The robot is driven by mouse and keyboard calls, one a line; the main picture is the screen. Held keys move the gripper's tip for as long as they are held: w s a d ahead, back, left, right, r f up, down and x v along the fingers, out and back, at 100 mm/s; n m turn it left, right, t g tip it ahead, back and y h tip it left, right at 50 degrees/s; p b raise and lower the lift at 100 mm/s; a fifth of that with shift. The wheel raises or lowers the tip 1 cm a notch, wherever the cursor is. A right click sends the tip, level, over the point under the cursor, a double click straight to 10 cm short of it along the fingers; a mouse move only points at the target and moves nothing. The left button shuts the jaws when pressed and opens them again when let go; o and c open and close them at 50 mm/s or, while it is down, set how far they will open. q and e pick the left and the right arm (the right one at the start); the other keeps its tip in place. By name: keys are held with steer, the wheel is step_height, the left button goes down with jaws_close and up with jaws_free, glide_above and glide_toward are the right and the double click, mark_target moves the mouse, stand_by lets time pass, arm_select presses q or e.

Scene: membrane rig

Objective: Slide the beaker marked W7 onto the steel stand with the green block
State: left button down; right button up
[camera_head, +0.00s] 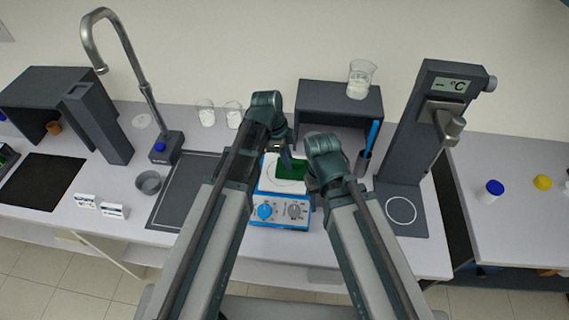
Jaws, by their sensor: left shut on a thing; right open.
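My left gripper (287,163) is above the white top of a blue-fronted hotplate, shut on what looks like the green block (293,169). My arms partly hide the block, and I cannot tell whether it touches the plate. My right gripper (312,184) is open, just right of the block and lower in the picture. A glass beaker (360,79) with white contents stands upright on a dark grey raised stand (340,97) at the back. Two more beakers, one left (206,113) and one right (233,115), stand on the bench behind the sink. No W7 mark is readable, and I cannot tell which thing is the steel stand.
The hotplate (283,216) has two knobs. A tall dark instrument (418,135) with a display stands at right, beside a holder with a blue stick (371,138). A tap (133,75) and dark sink (178,190) are at left.

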mark_target(301, 161)
arm_select(q)
steer(key=shift+d, duration=0.55)
steer(key=shift+d, duration=0.2)
steer(key=shift+d, duration=1.45)
steer(key=shift+a, duration=0.2)
steer(key=shift+a, duration=1.6)
